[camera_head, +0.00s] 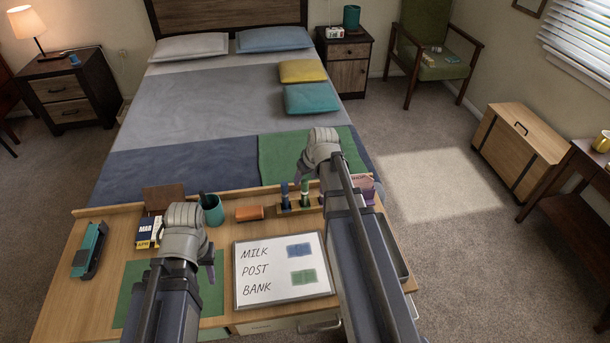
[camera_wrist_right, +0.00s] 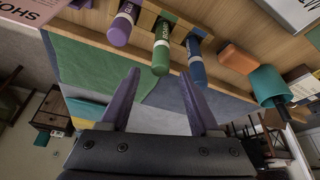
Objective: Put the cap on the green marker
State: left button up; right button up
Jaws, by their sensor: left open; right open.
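The green marker (camera_head: 304,194) stands upright in a wooden rack (camera_head: 299,209) at the back of the desk, between a blue marker (camera_head: 284,192) and a purple marker (camera_wrist_right: 121,24). In the right wrist view the green marker (camera_wrist_right: 163,45) shows a green end and a white label. I cannot make out a separate loose cap. My right gripper (camera_wrist_right: 160,84) is open and empty, its fingers apart and pointing toward the green marker without touching it. My left gripper (camera_head: 211,268) is over the front left of the desk, open, its fingers partly hidden by its wrist.
A whiteboard (camera_head: 280,287) with writing lies at the desk's middle. An orange block (camera_head: 249,213), a teal cup (camera_head: 213,208), small boxes (camera_head: 147,231) and a stapler (camera_head: 90,249) stand around. A green mat (camera_head: 128,293) lies under my left arm.

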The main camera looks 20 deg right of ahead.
jog(key=p+v, duration=0.3)
jog(key=v, duration=0.2)
jog(key=shift+r+p, duration=0.1)
jog(key=shift+p, duration=0.3)
